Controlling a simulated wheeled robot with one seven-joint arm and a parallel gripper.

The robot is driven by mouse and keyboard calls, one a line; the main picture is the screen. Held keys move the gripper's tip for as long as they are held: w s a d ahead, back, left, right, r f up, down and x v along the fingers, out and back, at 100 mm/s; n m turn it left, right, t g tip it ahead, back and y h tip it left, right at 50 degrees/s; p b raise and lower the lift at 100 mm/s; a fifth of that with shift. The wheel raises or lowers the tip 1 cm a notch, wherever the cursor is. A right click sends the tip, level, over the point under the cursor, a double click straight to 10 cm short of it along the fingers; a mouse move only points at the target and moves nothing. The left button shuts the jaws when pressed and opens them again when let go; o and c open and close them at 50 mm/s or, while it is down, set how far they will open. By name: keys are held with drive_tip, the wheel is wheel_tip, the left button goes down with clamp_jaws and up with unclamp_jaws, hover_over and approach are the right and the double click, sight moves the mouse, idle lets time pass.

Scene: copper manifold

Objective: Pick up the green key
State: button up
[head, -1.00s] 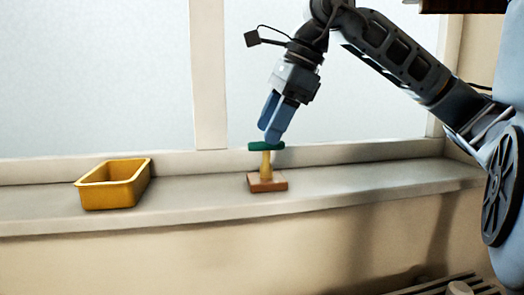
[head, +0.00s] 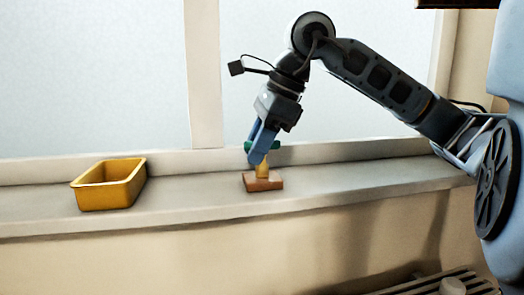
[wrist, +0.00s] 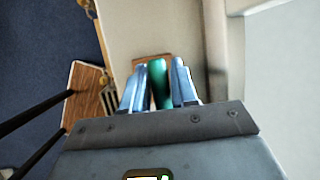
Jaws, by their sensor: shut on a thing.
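The green key (head: 275,146) sits on top of a brass-coloured stem (head: 263,169) that rises from a brown block (head: 264,183) on the sill. My gripper (head: 257,154) has its blue fingers around the key and is shut on it. In the wrist view the green key (wrist: 157,86) shows between the two fingers (wrist: 158,92), with the brown block partly hidden behind them. In the head view the fingers cover part of the key and stem.
A yellow open tray (head: 108,187) stands on the window sill (head: 205,192) to the left, with bare sill between it and the block. A window frame (head: 205,80) rises behind. The wrist view shows a wooden piece (wrist: 88,92) at the left.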

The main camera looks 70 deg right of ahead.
clamp_jaws()
drive_tip(key=shift+r, duration=0.1)
